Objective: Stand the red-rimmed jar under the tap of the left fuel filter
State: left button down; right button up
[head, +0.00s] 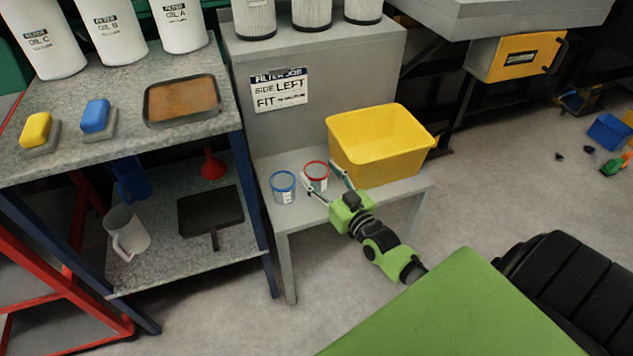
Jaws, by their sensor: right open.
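The red-rimmed jar (315,184) is a small clear jar standing upright on the low grey bench shelf, just right of a blue-rimmed jar (283,188). My right gripper (321,178) reaches in from the lower right. Its fingers are open, one on the near left side of the red-rimmed jar and one on its right side. I cannot tell whether either finger touches the jar. My left gripper is not in view. No fuel filter with a tap can be made out.
A yellow bin (375,155) stands right of the jars. A rack (125,158) at left holds a jug (127,232), a red funnel (213,164) and a tray (182,99).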

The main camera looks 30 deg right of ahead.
jog(key=shift+w+f, duration=0.1)
jog(key=shift+w, duration=1.05)
jog(key=c, duration=1)
